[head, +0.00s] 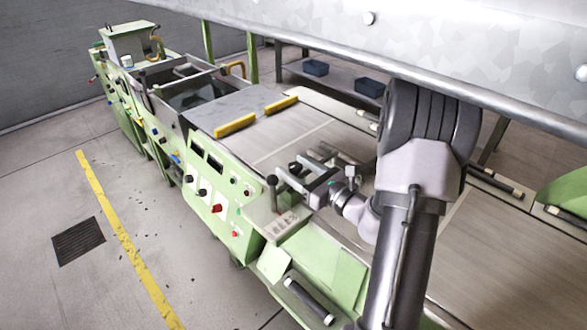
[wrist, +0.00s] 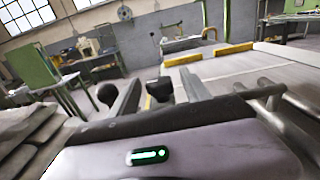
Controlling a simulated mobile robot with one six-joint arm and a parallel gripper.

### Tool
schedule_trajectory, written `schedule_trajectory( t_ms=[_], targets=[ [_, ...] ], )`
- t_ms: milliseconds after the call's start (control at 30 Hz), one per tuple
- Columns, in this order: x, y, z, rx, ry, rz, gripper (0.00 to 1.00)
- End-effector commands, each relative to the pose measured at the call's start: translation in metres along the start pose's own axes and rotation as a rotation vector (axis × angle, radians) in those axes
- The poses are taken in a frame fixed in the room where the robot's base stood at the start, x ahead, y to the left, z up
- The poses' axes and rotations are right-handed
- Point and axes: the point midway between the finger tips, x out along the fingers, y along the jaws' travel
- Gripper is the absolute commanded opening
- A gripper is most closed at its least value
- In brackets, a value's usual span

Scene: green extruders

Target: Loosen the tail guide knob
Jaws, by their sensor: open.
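A black knob (wrist: 159,89) shows between the two fingers of my gripper (wrist: 160,78) in the wrist view; I cannot tell whether they touch it. In the head view a small dark knob (head: 295,167) sits by the fingertips of my gripper (head: 291,176), on the near edge of the green machine. My gripper is open. A black ball-topped lever (head: 272,181) stands just left of the fingers; its ball (wrist: 106,94) is outside the left finger in the wrist view. No label shows which one is the tail guide knob.
Metal rods (wrist: 272,92) lie right of my gripper. The green control panel (head: 213,177) has several knobs and buttons. Yellow bars (head: 236,124) cross the machine's bed farther back. A black-handled bar (head: 308,302) is on the near side.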

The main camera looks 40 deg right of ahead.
Motion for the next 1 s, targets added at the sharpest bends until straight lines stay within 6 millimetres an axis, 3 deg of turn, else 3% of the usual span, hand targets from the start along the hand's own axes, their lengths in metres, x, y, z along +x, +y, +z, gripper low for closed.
schedule_trajectory(
  t_ms=[367,633,1000],
  targets=[
    [0.0087,0.0001,0.0002,0.001,0.0,0.0,0.56],
    [0.0085,0.0001,0.0002,0.001,0.0,0.0,0.03],
    [0.0083,-0.0002,-0.0004,0.0,0.0,0.054,0.0]
  ],
)
